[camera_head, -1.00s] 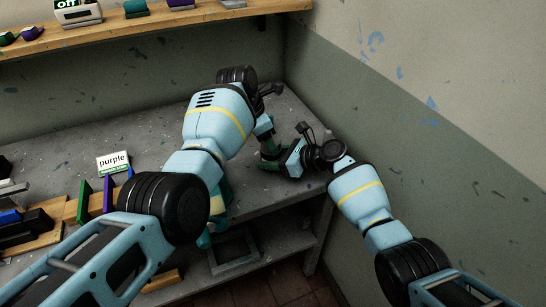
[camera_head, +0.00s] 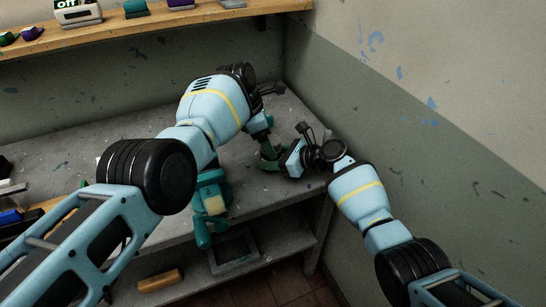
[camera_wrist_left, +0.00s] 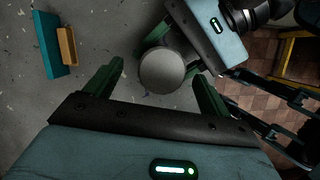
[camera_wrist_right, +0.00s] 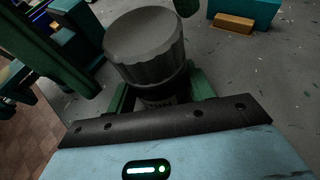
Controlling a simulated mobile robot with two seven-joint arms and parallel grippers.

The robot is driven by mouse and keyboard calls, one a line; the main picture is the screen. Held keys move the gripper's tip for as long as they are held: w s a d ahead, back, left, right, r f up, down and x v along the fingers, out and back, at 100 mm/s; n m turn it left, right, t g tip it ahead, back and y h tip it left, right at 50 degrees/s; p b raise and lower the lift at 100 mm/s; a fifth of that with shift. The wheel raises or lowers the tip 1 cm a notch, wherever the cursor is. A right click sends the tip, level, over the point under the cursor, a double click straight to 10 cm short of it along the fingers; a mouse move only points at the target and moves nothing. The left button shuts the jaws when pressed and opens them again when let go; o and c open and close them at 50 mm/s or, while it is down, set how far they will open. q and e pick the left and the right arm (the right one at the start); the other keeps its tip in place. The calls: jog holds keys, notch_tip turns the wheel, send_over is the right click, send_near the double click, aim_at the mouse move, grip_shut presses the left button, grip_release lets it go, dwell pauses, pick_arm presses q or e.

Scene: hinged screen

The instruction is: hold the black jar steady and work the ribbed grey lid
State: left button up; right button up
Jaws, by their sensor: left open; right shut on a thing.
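In the head view the jar and lid are too hidden by my arms to make out.
A teal block (camera_wrist_left: 47,42) with a wooden piece (camera_wrist_left: 67,47) lies on the bench (camera_head: 275,207) near the jar. A wall (camera_head: 420,140) closes off the right side. A wooden shelf (camera_head: 150,24) with small items runs above.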

pick_arm(q)
jog(key=v, duration=1.2)
jog(key=shift+c, duration=1)
jog(key=shift+d+f, duration=0.15)
jog(key=shift+f, duration=0.25)
jog(key=shift+c, duration=0.8)
jog(key=f, duration=0.2)
jog(key=d+f+n, duration=0.1)
jog(key=f, duration=0.1)
jog(key=d+f+n, duration=0.1)
jog(key=shift+d+f+t, duration=0.2)
jog(key=shift+f+t, duration=0.2)
jog(key=shift+x, duration=2.5)
jog(key=shift+s, duration=0.1)
jog(key=shift+c, duration=0.3)
